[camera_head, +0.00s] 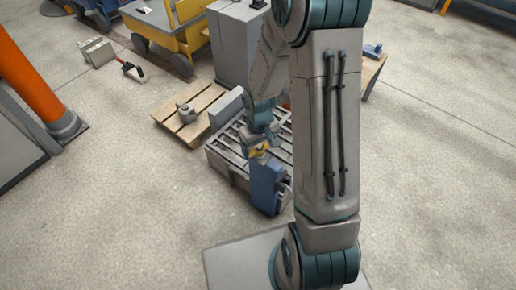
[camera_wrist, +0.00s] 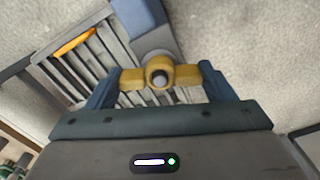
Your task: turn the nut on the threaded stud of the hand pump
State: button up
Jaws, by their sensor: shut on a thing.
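In the wrist view my gripper (camera_wrist: 160,76) has its yellow fingertips closed on both sides of the small brass-coloured nut (camera_wrist: 158,65). The grey end of the threaded stud (camera_wrist: 160,79) shows in the middle of the nut. A round grey part and a blue body, the hand pump (camera_wrist: 140,15), lie behind it. In the head view the blue hand pump (camera_head: 265,184) stands at the near edge of the slotted table. My gripper (camera_head: 259,149) is just above it, with a bit of yellow showing. The nut is too small to make out there.
The grey slotted table (camera_head: 222,164) lies under and behind the pump. A wooden pallet (camera_head: 198,124) with a grey part is at its left. A grey cabinet (camera_head: 232,50) and a yellow cart (camera_head: 182,38) stand behind. An orange post (camera_head: 28,75) is at far left.

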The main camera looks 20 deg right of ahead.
aim_at(260, 148)
jog(key=shift+s+d+f, duration=0.1)
jog(key=shift+s, duration=0.1)
jog(key=shift+n+p, duration=0.5)
jog(key=shift+n, duration=1.2)
jog(key=shift+n+p, duration=0.7)
jog(key=shift+p, duration=0.1)
jog(key=shift+n+p, duration=0.35)
jog(key=shift+n, duration=0.65)
jog(key=o, duration=1)
jog(key=shift+d, duration=0.1)
jog(key=shift+o, duration=0.2)
jog(key=shift+w, duration=0.1)
notch_tip(260, 148, up, 14)
jog(key=p, duration=0.6)
